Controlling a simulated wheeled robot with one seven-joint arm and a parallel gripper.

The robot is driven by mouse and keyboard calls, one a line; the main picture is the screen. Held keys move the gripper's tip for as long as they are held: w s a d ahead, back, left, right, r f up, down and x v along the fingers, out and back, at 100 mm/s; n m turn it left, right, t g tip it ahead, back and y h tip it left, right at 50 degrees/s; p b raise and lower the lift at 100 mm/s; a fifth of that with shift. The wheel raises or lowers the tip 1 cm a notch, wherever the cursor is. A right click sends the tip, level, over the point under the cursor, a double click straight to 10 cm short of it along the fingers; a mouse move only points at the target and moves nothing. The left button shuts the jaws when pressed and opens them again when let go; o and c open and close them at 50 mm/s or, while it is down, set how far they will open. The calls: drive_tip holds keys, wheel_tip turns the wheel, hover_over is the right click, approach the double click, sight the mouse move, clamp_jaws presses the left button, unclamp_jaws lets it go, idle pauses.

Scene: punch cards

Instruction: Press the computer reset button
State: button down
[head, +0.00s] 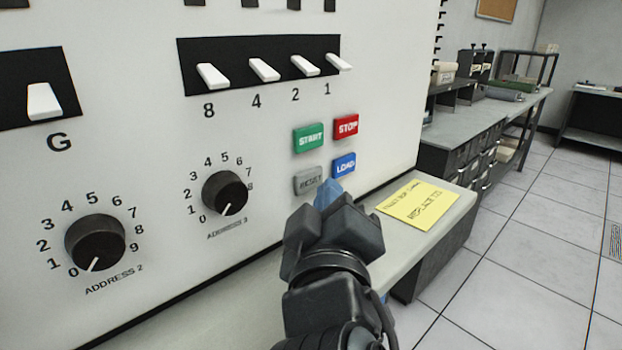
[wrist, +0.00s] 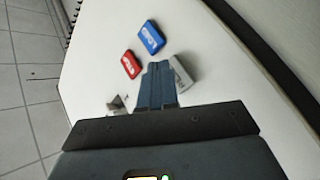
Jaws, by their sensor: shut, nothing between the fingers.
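The grey RESET button (head: 308,181) is on the white panel, below the green START button (head: 308,138) and left of the blue LOAD button (head: 343,165). The red STOP button (head: 346,126) is above LOAD. My gripper (head: 327,194) is shut and empty, its blue fingertips just right of and slightly below RESET in the head view. In the wrist view, the fingertips (wrist: 158,72) are right beside the RESET button (wrist: 186,74) and partly cover it. I cannot tell whether the fingers touch RESET.
A ledge with a yellow note (head: 418,203) juts out below the panel. Dials (head: 225,194) and white toggle switches (head: 264,70) are to the left and above. A grey workbench (head: 480,122) stands behind at right, with open tiled floor before it.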

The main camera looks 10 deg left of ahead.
drive_tip(key=shift+s+d+p, duration=0.3)
drive_tip(key=shift+s+d, duration=0.5)
drive_tip(key=shift+d, duration=0.2)
drive_tip(key=shift+s+d+p, duration=0.25)
drive_tip(key=shift+s+d, duration=0.5)
drive_tip(key=shift+d, duration=0.25)
